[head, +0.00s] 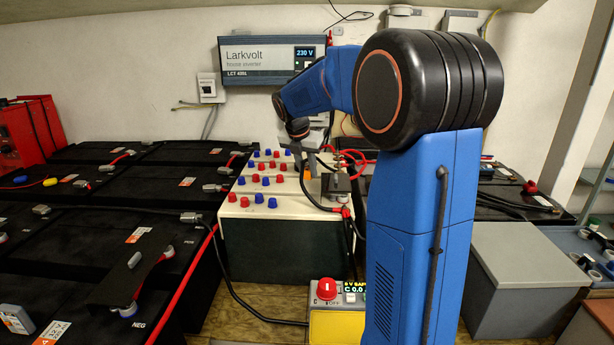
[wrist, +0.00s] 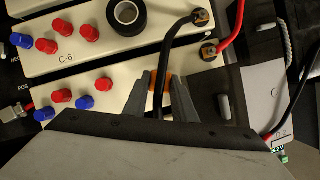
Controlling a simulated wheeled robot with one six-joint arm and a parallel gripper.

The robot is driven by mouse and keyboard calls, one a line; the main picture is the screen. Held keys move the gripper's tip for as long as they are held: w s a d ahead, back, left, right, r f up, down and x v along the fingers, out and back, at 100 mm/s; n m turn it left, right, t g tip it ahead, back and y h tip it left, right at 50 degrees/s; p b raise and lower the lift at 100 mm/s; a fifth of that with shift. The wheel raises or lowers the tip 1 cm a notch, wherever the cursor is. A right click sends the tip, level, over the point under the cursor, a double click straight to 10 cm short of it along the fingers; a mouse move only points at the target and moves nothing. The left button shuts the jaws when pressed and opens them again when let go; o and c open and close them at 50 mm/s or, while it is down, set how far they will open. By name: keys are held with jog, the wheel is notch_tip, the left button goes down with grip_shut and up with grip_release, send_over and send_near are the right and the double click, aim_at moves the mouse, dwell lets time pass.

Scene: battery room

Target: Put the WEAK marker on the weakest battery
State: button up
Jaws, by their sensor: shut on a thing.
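My gripper (wrist: 160,84) is shut on a small orange piece (wrist: 157,98), over a cream battery top in the wrist view. No lettering is readable on the piece, so I cannot tell whether it is the WEAK marker. It also shows as an orange spot (head: 307,174) below my gripper in the head view; contact with the top is unclear. The cream-topped batteries (head: 236,210) stand in a row with red and blue caps. One top is labelled C-6 (wrist: 66,58). A black roll or ring (wrist: 127,15) lies on it. None is visibly marked as weakest.
A black cable (wrist: 172,50) passes close by my gripper. A red cable (wrist: 232,40) meets a nearby terminal. A tester with a red knob (head: 327,289) stands in front. Large black batteries (head: 80,235) fill the left. A grey box (head: 515,250) stands right.

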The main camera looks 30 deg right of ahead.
jog(key=shift+f, duration=1.15)
jog(key=shift+f, duration=0.1)
jog(key=o, duration=0.7)
jog(key=shift+o, duration=0.2)
jog(key=v, duration=1.2)
jog(key=s+a+m+y, duration=0.1)
jog(key=s+a+m, duration=0.4)
jog(key=s, duration=0.4)
jog(key=s+a+f+m+y, duration=0.1)
jog(key=s+a+f+m, duration=0.2)
jog(key=s, duration=0.6)
jog(key=s+a+f+m+t+y, duration=0.1)
jog(key=s+a+f+m, duration=0.3)
jog(key=s+f+m, duration=0.3)
jog(key=s+a+f+m+t, duration=0.1)
jog(key=s+a+f+m, duration=0.2)
jog(key=s+m, duration=0.6)
notch_tip(320, 180, down, 3)
jog(key=shift+s+a+r+m+y, duration=0.2)
jog(key=shift+s+m+y, duration=0.15)
jog(key=shift+s, duration=0.5)
